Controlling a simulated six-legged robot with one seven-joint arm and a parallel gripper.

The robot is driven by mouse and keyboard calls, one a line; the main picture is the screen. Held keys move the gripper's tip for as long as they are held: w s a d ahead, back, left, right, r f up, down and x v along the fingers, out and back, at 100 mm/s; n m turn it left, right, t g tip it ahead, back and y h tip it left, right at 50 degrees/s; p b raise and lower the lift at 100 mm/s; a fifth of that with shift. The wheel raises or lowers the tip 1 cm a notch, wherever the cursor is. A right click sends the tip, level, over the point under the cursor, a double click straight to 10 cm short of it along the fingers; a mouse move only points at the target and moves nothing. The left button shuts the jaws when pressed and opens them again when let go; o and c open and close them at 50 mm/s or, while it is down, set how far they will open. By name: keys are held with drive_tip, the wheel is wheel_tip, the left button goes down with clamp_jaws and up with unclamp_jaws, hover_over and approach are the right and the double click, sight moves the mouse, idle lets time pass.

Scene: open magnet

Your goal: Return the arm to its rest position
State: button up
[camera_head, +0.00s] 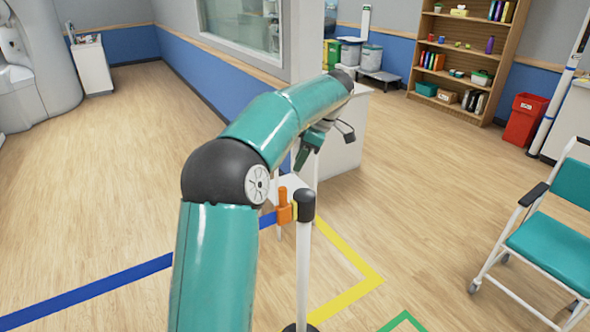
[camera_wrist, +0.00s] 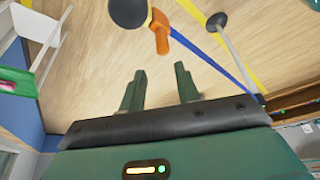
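My teal arm shows in the head view, bent at a black elbow joint, with the forearm reaching forward and to the right. My gripper (camera_head: 304,160) hangs down from the wrist, partly hidden, above the barrier post. In the wrist view my gripper (camera_wrist: 160,74) has its two green fingers apart, with only floor between them. An orange clip (camera_head: 284,208) is beside the black-capped post (camera_head: 304,240) at the end of a blue belt. The orange clip (camera_wrist: 158,28) also shows beyond the fingers in the wrist view, apart from them.
The blue belt (camera_head: 95,288) crosses the floor at left. A white cabinet (camera_head: 343,140) stands behind my gripper. A teal wheelchair (camera_head: 550,245) is at right, and a bookshelf (camera_head: 465,60) and red bin (camera_head: 525,118) at the back. Open floor lies at left and centre right.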

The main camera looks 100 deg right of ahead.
drive_tip(key=shift+r, duration=0.15)
idle(0.5)
drive_tip(key=w+a+r, duration=0.2)
drive_tip(key=w, duration=1)
drive_tip(key=w+a+r+y, duration=0.1)
drive_tip(key=w+a, duration=0.2)
drive_tip(key=w, duration=0.9)
drive_tip(key=w+a+r, duration=0.2)
drive_tip(key=w, duration=1)
drive_tip(key=w+a+n, duration=0.1)
drive_tip(key=w+a, duration=1.4)
drive_tip(key=a, duration=0.1)
drive_tip(key=w+a+f+n, duration=0.1)
drive_tip(key=w+a, duration=0.1)
drive_tip(key=a, duration=0.5)
drive_tip(key=w+a+f, duration=0.1)
drive_tip(key=w+a, duration=0.2)
drive_tip(key=a, duration=0.4)
drive_tip(key=s+a+f+n, duration=0.1)
drive_tip(key=s+a+f, duration=0.1)
drive_tip(key=a, duration=0.7)
drive_tip(key=s+a+f+t, duration=0.1)
drive_tip(key=a+f, duration=0.2)
drive_tip(key=a, duration=0.7)
drive_tip(key=shift+s+a+f+n, duration=0.15)
drive_tip(key=shift+s+n, duration=0.25)
